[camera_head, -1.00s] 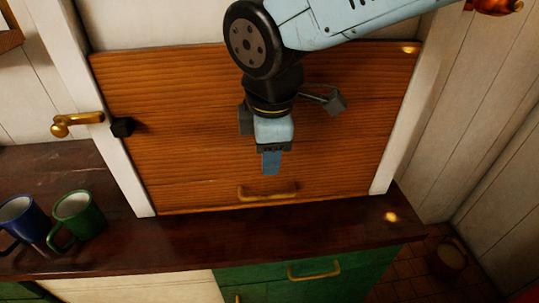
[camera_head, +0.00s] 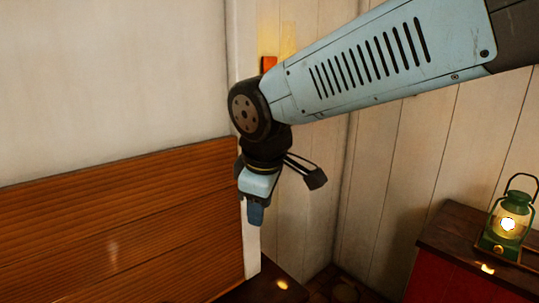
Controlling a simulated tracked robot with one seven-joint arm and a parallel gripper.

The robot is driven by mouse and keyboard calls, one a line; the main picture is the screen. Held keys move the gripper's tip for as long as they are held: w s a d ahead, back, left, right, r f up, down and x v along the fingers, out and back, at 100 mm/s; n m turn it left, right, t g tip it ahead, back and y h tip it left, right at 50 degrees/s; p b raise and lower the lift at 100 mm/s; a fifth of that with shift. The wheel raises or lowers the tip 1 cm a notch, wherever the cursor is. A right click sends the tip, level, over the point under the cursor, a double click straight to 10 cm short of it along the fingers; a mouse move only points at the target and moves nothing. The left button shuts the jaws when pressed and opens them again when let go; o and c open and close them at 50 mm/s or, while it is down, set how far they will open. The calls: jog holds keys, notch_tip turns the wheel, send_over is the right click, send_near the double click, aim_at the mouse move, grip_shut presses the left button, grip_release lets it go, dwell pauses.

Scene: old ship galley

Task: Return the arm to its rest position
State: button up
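My arm (camera_head: 375,60) reaches in from the upper right in the head view, with light blue casing and a dark round wrist joint. My gripper (camera_head: 255,213) hangs below the wrist and points down, in front of the right end of an orange-brown wooden panel (camera_head: 120,215). The fingers are seen edge-on, so I cannot tell whether they are apart or together. I see nothing held below them.
A white post (camera_head: 250,255) edges the wooden panel. A dark counter corner (camera_head: 270,285) shows at the bottom. At the right, a lit green lantern (camera_head: 508,225) stands on a dark-topped red cabinet (camera_head: 445,270). Pale plank walls (camera_head: 400,160) stand behind.

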jog(key=s+d+m+t, duration=0.1)
jog(key=d+m, duration=0.6)
jog(key=d, duration=0.5)
jog(key=s+d+r+m+t+h, duration=0.1)
jog(key=s+d+m, duration=0.1)
jog(key=d+m, duration=0.5)
jog(key=d, duration=0.6)
jog(key=shift+s+d+r+m, duration=0.15)
jog(key=shift+s+d+m, duration=0.1)
jog(key=shift+m, duration=0.05)
jog(key=shift+a, duration=0.15)
